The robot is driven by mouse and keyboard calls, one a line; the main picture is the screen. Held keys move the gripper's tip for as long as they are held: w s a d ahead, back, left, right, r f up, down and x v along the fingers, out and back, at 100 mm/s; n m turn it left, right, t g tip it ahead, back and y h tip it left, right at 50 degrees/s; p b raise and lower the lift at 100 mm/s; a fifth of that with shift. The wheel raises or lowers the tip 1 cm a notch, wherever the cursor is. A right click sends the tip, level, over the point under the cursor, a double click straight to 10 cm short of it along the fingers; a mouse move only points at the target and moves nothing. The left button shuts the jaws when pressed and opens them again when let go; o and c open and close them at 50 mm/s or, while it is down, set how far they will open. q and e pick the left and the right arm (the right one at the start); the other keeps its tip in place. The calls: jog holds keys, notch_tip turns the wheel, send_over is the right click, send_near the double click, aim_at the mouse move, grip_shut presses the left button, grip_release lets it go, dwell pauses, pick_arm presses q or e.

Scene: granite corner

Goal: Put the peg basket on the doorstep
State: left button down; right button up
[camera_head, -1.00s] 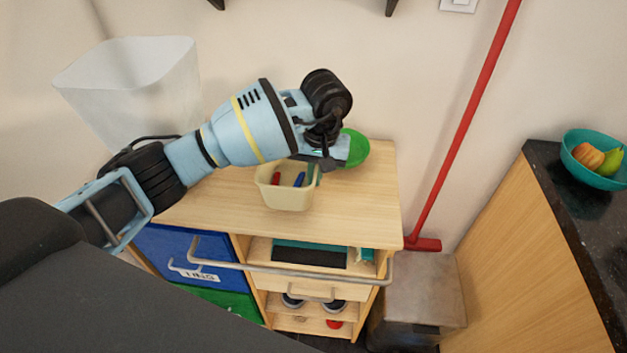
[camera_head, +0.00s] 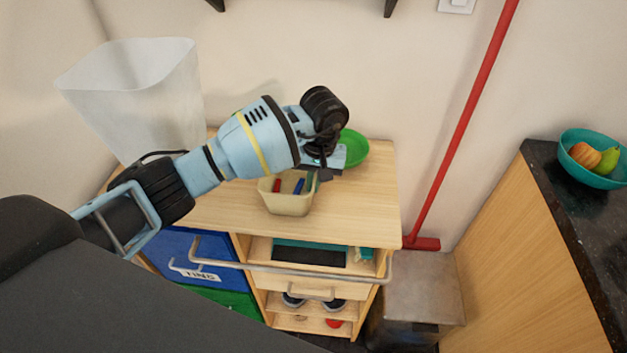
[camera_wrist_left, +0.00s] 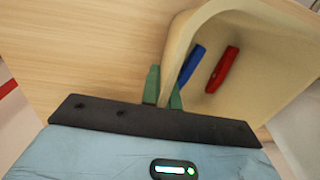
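The peg basket (camera_head: 287,205) is a small cream tub on the wooden cabinet top, with a red and a blue peg inside. In the left wrist view the basket (camera_wrist_left: 270,75) shows its wall running between my green fingertips. My left gripper (camera_head: 316,178) reaches over the basket's right side in the head view. In the wrist view my left gripper (camera_wrist_left: 165,88) has one finger inside and one outside the wall, close against it. Whether the basket's base touches the cabinet top is hard to tell. My right gripper and a doorstep are not in view.
A green dish (camera_head: 354,149) lies behind the gripper on the cabinet top (camera_head: 365,200). A translucent bin (camera_head: 140,95) stands at the left. A red broom (camera_head: 462,130) leans on the wall. A counter at right holds a teal fruit bowl (camera_head: 592,172).

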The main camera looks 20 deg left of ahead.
pick_arm(q)
jog(key=shift+f, duration=0.2)
jog(key=c, duration=1.7)
grip_release()
jog(key=shift+r, duration=0.15)
